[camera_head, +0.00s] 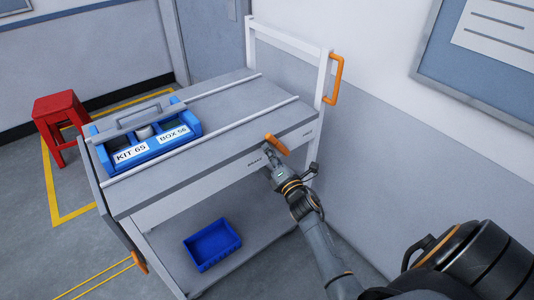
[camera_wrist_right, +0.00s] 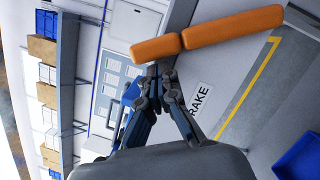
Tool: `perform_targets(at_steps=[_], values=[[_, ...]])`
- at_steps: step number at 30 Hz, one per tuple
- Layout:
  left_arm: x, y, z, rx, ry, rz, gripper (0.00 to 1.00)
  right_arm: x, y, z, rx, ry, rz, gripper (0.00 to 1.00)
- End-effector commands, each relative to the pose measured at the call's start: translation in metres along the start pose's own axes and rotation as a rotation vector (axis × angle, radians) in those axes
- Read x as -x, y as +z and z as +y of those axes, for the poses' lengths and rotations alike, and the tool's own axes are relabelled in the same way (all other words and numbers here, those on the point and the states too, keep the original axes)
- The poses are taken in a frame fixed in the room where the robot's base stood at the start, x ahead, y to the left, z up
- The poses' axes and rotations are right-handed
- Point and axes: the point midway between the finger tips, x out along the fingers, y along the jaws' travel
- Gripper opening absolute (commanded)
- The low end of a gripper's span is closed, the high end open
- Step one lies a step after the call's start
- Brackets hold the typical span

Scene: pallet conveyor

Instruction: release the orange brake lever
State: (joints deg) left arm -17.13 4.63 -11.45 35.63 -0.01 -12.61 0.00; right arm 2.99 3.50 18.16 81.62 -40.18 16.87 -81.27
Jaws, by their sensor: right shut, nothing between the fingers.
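The orange brake lever (camera_head: 277,144) sticks out from the front edge of the grey cart (camera_head: 232,150), near its right end, above the BRAKE lettering. In the right wrist view the lever (camera_wrist_right: 235,28) runs across the top as a long orange bar with a shorter orange piece at its left. My right gripper (camera_head: 268,150) is shut and empty, right beside the lever's near side. In the wrist view its fingertips (camera_wrist_right: 160,72) are together just below the shorter orange piece; I cannot tell whether they touch it. My left gripper is not in view.
A blue tote (camera_head: 135,150) labelled KIT 65 and BOX 56 sits on the cart top. A blue bin (camera_head: 212,244) is on the lower shelf. An orange handle (camera_head: 335,80) is on the cart's right post. A red stool (camera_head: 58,122) stands at left; a wall is behind.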

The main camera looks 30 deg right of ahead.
Motion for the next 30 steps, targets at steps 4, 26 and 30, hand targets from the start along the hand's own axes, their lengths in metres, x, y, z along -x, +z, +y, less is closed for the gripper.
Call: perform_targets(at_steps=[4, 26, 30], values=[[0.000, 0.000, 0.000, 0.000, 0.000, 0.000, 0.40, 0.000, 0.000, 0.000, 0.000, 0.000, 0.000, 0.00], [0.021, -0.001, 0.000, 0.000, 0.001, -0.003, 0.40, -0.005, 0.020, 0.006, -0.128, -0.032, 0.000, 0.00], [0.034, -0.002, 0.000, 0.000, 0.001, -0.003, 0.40, -0.008, 0.032, 0.009, -0.208, -0.052, 0.000, 0.00]])
